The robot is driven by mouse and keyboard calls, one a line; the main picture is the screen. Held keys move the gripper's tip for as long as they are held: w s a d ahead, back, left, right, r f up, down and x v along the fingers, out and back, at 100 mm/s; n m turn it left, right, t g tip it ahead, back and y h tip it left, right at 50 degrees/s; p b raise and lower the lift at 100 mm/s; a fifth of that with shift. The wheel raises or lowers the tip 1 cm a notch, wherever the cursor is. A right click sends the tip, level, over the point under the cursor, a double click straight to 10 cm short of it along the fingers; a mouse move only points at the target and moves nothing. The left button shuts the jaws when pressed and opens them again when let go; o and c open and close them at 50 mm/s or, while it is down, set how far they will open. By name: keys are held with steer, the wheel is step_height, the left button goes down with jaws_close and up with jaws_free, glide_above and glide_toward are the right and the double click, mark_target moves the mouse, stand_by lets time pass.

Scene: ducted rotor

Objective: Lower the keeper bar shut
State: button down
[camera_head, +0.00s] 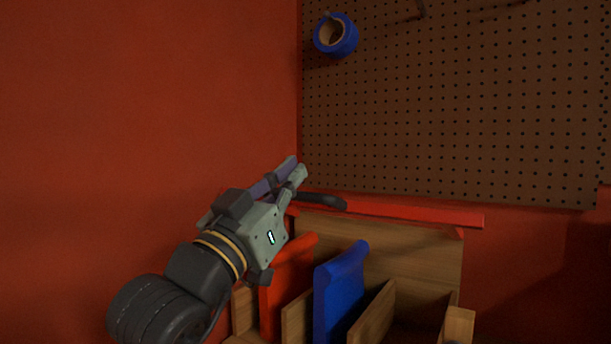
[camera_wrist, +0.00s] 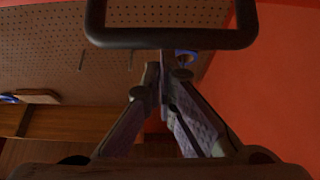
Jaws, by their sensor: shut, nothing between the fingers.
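My gripper (camera_head: 298,171) is in the middle of the head view, above the left end of a wooden rack, with its fingers pointing up and to the right. In the wrist view its fingers (camera_wrist: 164,72) come together and hold nothing. A dark rounded bar (camera_head: 325,201), which looks like the keeper bar, sticks out to the right just beyond the gripper. In the wrist view a dark U-shaped bar (camera_wrist: 172,39) crosses the top, close to the fingertips. Whether they touch is unclear. The gripper hides the bar's left end in the head view.
The wooden rack (camera_head: 405,250) has a red strip (camera_head: 420,212) along its back and holds a red piece (camera_head: 287,268) and a blue piece (camera_head: 341,290). A pegboard (camera_head: 450,110) behind carries a blue tape roll (camera_head: 336,36). Space before the red wall at left is clear.

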step_height(320, 180, down, 9)
steer(key=s+a+b, duration=0.1)
steer(key=s+b, duration=0.1)
steer(key=b, duration=0.2)
steer(key=shift+a, duration=0.15)
steer(key=shift+s, duration=0.1)
